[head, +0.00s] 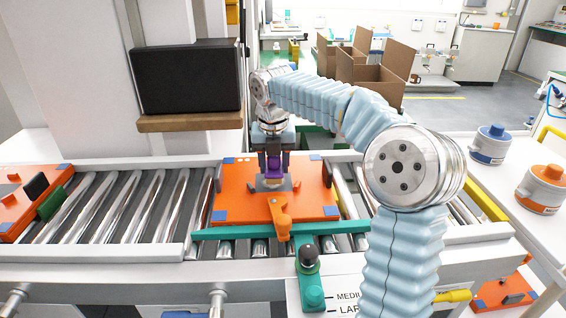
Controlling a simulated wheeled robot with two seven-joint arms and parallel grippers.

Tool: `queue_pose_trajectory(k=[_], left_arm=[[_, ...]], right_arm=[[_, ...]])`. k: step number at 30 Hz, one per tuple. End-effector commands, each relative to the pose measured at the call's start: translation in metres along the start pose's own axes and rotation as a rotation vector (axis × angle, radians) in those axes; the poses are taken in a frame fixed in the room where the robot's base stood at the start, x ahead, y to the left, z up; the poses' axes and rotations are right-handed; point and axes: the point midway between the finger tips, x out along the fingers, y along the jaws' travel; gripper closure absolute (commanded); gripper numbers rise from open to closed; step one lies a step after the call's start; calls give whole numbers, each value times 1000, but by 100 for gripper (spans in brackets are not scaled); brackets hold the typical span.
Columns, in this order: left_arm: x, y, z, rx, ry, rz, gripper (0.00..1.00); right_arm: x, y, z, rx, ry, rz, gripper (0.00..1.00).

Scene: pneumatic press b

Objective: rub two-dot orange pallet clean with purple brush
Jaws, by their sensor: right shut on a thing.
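The orange pallet (233,207) lies on the roller conveyor in the middle of the head view, with blue corner patches and two pale dots near its far left edge. My right gripper (272,175) points down over the middle of this pallet and is shut on the purple brush (274,163). The brush's lower end is at or just above a grey part on the pallet; I cannot tell if it touches. My right arm reaches in from the right. My left gripper is not in view.
A teal bar with a black-knobbed lever (308,257) crosses the conveyor's front. Another orange pallet (22,212) sits at the far left. A black box (188,77) is on a wooden shelf. Cardboard boxes (372,73) are behind.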

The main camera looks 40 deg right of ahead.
Motion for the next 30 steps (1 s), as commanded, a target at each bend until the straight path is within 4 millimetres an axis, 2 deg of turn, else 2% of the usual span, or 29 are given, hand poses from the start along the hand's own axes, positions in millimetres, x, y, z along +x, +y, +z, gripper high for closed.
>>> queue_pose_trajectory(k=[5,16,25,30], left_arm=[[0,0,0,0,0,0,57],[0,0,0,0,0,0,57],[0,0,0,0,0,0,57],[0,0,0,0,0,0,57]], right_arm=[[0,6,0,1,-1,0,92],[2,37,-2,0,-1,1,92],[2,41,-3,-2,2,7,92],[-14,40,0,-2,0,7,92]])
